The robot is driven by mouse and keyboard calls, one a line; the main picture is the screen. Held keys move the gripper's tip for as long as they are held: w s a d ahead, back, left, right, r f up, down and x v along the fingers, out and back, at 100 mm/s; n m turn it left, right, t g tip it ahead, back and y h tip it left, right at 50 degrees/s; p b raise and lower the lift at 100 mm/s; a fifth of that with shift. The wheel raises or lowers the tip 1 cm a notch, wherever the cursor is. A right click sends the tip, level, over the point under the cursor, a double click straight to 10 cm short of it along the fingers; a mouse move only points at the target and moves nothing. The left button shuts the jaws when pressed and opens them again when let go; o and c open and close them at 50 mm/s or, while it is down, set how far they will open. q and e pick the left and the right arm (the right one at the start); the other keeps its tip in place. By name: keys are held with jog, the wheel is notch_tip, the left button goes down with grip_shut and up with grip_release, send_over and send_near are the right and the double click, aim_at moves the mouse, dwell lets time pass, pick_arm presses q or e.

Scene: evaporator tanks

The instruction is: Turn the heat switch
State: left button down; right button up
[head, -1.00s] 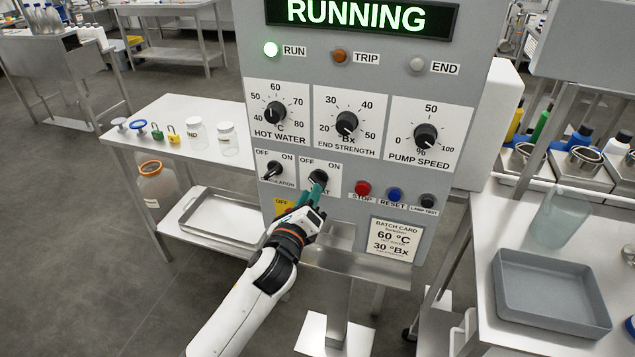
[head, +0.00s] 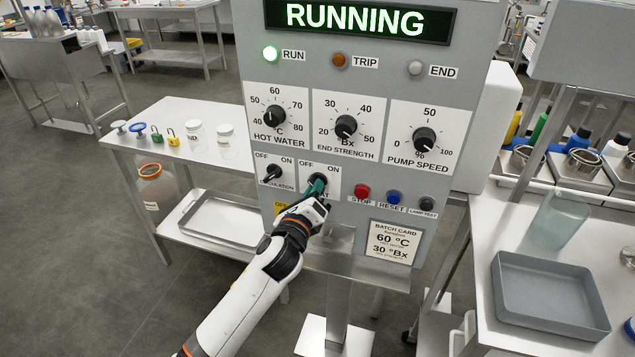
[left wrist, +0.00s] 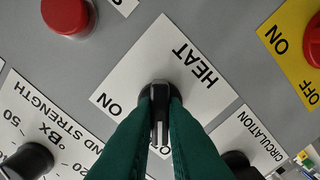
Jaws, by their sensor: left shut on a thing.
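The heat switch (head: 318,179) is a black knob on a white OFF/ON plate, low on the grey control panel (head: 352,75). In the left wrist view the knob (left wrist: 159,100) sits between my green fingertips, above the word HEAT's plate. Its grey-edged bar points down in that picture, toward a partly hidden letter O; the rest of that word is covered by the fingers. My left gripper (head: 316,187) is shut on the knob, reaching up from below. The fingers cover part of the HEAT label in the head view. My right gripper is not in view.
The circulation switch (head: 273,172) is close on the left, with a yellow OFF/ON plate (head: 283,208) below. The red STOP button (head: 362,191) and blue RESET button (head: 393,196) are close on the right. The green RUN lamp (head: 270,54) is lit and the display (head: 356,20) reads RUNNING.

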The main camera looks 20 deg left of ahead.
pick_arm(q)
jog(key=shift+m+p, duration=0.6)
jog(key=shift+m, duration=0.4)
jog(key=shift+m+p, duration=0.7)
jog(key=shift+m, duration=0.3)
